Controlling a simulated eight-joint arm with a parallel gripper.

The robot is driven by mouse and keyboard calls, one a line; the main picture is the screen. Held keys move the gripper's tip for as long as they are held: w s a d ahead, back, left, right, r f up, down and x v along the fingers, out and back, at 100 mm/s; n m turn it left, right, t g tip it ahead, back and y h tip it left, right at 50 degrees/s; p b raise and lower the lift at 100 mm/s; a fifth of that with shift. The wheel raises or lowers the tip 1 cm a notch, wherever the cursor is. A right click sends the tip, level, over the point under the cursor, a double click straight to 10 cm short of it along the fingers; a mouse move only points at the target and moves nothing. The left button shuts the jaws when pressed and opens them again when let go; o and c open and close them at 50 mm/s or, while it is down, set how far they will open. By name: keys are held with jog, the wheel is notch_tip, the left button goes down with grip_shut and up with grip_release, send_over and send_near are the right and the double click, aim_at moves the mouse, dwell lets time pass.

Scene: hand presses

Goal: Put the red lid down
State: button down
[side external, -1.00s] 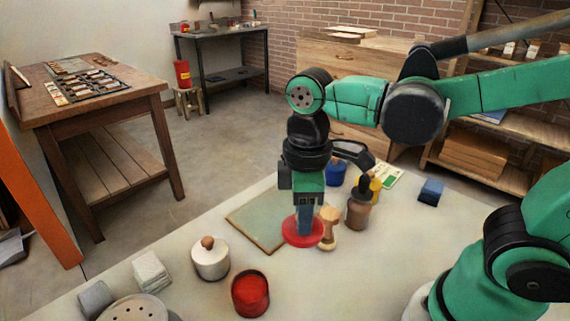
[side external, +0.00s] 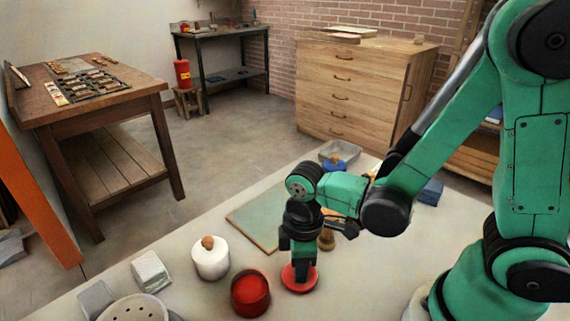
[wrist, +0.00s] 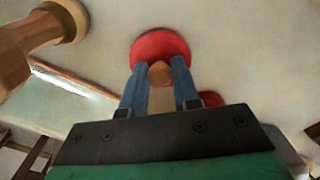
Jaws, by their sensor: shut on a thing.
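The round red lid (side external: 308,283) is under my gripper (side external: 301,264), right of the open red pot (side external: 250,308) in the side view. My gripper points down, shut on the lid's wooden knob. In the wrist view the red lid (wrist: 160,42) lies beyond my gripper (wrist: 160,74), with the knob between the blue fingers. The lid looks level and at or very near the tabletop. I cannot tell whether it touches.
A white pot with a wooden knob (side external: 211,258) stands left of the red pot. A green mat (side external: 255,222) lies behind. A wooden stamp (side external: 326,241) is close behind my gripper. A white block (side external: 150,271) is at the left. The table right of the lid is clear.

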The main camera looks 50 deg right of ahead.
jog(key=shift+f, duration=0.3)
jog(key=c, duration=0.7)
grip_release()
jog(key=shift+o, duration=0.2)
notch_tip(320, 180, up, 12)
jog(key=w+d+r+m+t, duration=0.1)
jog(key=w+d+m+t, duration=0.1)
jog(key=d+m+t, duration=0.4)
jog(key=m+t, duration=0.1)
jog(key=m, duration=0.2)
jog(key=shift+w+d, duration=0.25)
jog(key=shift+w, duration=0.1)
jog(key=shift+r, duration=0.1)
